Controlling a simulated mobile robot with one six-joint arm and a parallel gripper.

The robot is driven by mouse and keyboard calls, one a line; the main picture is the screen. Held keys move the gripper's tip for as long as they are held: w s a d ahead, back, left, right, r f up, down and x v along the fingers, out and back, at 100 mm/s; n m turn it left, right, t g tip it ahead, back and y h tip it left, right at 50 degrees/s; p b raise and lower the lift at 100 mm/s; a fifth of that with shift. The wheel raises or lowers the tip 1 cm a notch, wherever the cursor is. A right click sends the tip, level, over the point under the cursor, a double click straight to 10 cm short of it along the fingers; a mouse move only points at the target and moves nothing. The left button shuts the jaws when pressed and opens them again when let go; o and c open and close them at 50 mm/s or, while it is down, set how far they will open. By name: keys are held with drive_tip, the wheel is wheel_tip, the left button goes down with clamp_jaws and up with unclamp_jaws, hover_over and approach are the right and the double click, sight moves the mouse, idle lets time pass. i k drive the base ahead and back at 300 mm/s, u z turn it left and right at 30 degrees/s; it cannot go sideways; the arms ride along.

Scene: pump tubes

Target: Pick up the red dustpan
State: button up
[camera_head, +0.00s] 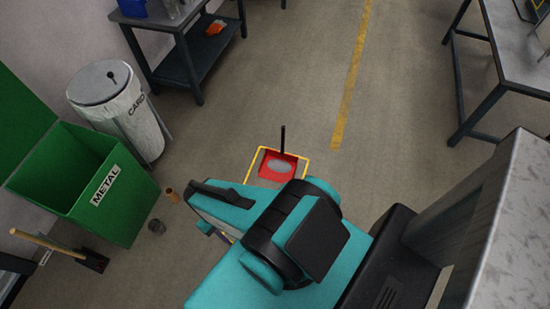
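The red dustpan (268,158) sits on the floor in the middle of the camera_head view, inside a yellow outlined square (249,165). Its dark handle stands up at the back. A grey oval patch shows on its pan, and I cannot tell what it is. My teal and black arm is in the foreground, just in front of the dustpan, and comes close to its near edge in the picture.
A green METAL bin (115,205) and a white CARD bin (125,118) stand at left. A wooden-handled tool (60,245) is lower left. Tables stand upper left and right. Floor behind the dustpan is clear.

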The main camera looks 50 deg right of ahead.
sight(280, 167)
drive_tip(key=u, duration=0.25)
drive_tip(key=i, duration=0.95)
drive_tip(key=z, duration=0.3)
